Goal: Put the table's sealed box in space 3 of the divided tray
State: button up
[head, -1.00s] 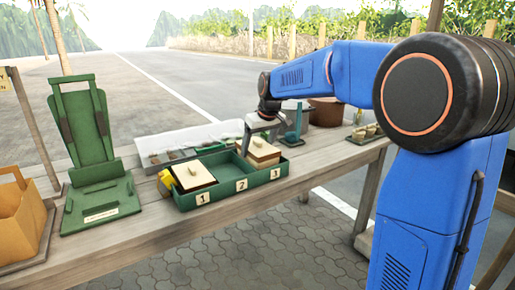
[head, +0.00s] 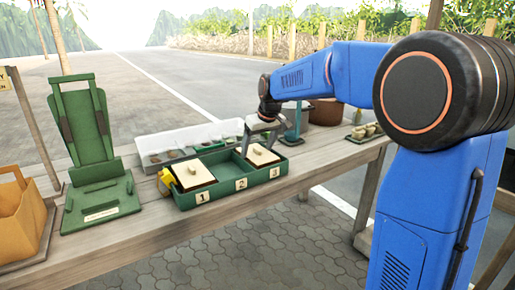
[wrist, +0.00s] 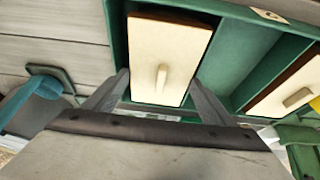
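The divided tray (head: 222,191) is green, with spaces labelled 1, 2 and 3 on its front. A box (head: 262,155) with a cream lid, brown sides and a small bar handle sits low in space 3; it also shows in the wrist view (wrist: 168,52). My gripper (head: 262,146) is over this box. In the wrist view its fingers (wrist: 160,78) are spread on either side of the lid and look open, with the handle between them untouched. A similar cream-lidded box (head: 193,174) sits in space 1. Space 2 (head: 226,166) is empty.
A white compartment tray (head: 180,143) lies behind the green tray. A yellow object (head: 165,181) touches its left end. A green stand (head: 92,150) and an orange carrier (head: 22,218) are at left. A teal item (head: 293,125), brown pot (head: 326,111) and small cups (head: 364,130) are at right.

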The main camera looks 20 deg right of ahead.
jog(key=shift+s+f, duration=0.15)
jog(key=shift+f, duration=0.35)
jog(key=w+v, duration=0.1)
jog(key=v, duration=1.1)
jog(key=s+d+m, duration=0.1)
jog(key=s+d, duration=0.1)
jog(key=s, duration=1)
jog(key=s+d+f+m, duration=0.1)
jog(key=s+f, duration=0.5)
jog(key=s, duration=0.3)
jog(key=s+d+f+h, duration=0.1)
jog(key=s+f, duration=0.5)
jog(key=s, duration=0.3)
jog(key=s+d+f+m, duration=0.1)
jog(key=s+f, duration=0.5)
jog(key=s, duration=0.3)
jog(key=shift+s+d+f+m, duration=0.2)
jog(key=shift+s+f+m, duration=0.1)
jog(key=shift+f, duration=0.1)
